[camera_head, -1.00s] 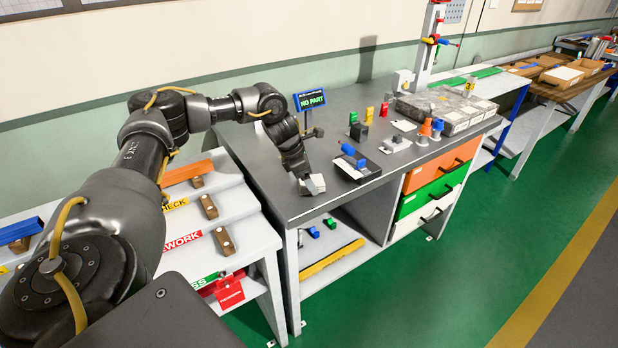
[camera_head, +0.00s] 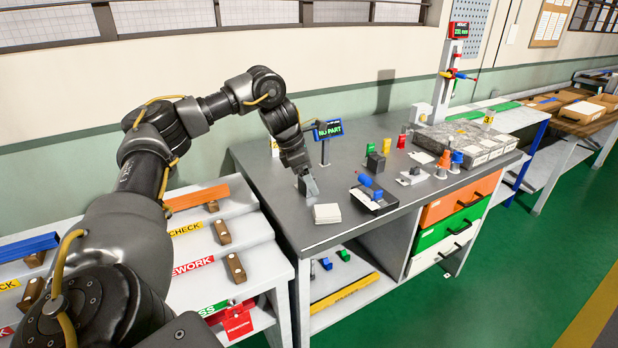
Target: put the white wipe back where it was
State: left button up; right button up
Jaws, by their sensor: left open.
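The white wipe (camera_head: 327,213), a flat pale square, lies on the grey bench top (camera_head: 280,200) near its front left edge. It may be resting on a small stack; I cannot tell. My left gripper (camera_head: 309,189) is open just behind the wipe and a little to its left, pointing down. It looks empty and apart from the wipe. My right gripper is not in view.
Right of the wipe is a black tray (camera_head: 384,207) with a blue-handled tool. Small coloured blocks, orange and blue cones and a granite plate (camera_head: 450,138) occupy the right side.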

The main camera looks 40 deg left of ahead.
pick_arm(q)
jog(key=shift+s+r, duration=0.1)
jog(key=shift+r, duration=0.15)
